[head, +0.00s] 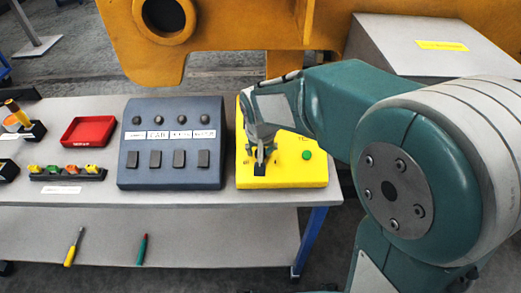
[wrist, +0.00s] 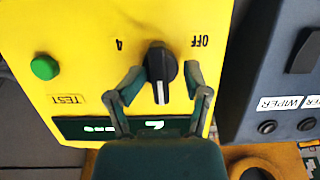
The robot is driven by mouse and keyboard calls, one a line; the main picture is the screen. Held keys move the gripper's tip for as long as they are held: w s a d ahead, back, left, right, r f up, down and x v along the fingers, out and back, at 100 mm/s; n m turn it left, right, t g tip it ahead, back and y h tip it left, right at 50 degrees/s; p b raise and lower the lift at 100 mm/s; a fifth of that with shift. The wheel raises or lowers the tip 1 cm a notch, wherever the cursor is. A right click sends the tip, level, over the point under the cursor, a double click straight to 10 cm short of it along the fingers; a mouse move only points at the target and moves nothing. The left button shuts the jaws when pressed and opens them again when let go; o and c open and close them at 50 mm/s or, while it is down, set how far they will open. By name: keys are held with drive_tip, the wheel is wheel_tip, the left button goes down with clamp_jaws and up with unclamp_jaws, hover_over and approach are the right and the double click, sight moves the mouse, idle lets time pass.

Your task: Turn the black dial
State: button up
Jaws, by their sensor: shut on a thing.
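The black dial (wrist: 161,64) has a white pointer line and sits on a yellow panel (wrist: 75,20). In the wrist view, the line points down the picture, toward the panel's display (wrist: 85,128). OFF (wrist: 201,40) and 4 (wrist: 119,44) are printed upside down on either side. My gripper (wrist: 163,73) is shut on the dial, one finger at each side. In the head view, my gripper (head: 261,150) reaches down over the yellow panel (head: 300,178) and largely hides the dial. The display's lit characters are only partly readable.
A green button (wrist: 45,67) with a TEST label is on the same panel. A grey switch box (head: 170,178) stands close to its left in the head view. A red tray (head: 88,131) and a dark rack (head: 67,173) are farther left on the table.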

drive_tip(key=v, duration=1.2)
drive_tip(key=shift+f, duration=0.1)
drive_tip(key=s+d+t, duration=0.3)
drive_tip(key=s+d, duration=0.9)
drive_tip(key=s, duration=0.4)
drive_tip(key=shift+s+d, duration=0.2)
drive_tip(key=shift+s, duration=0.15)
drive_tip(key=shift+f, duration=0.15)
drive_tip(key=shift+c, duration=0.3)
idle(0.6)
clamp_jaws()
idle(0.8)
drive_tip(key=shift+w, duration=0.1)
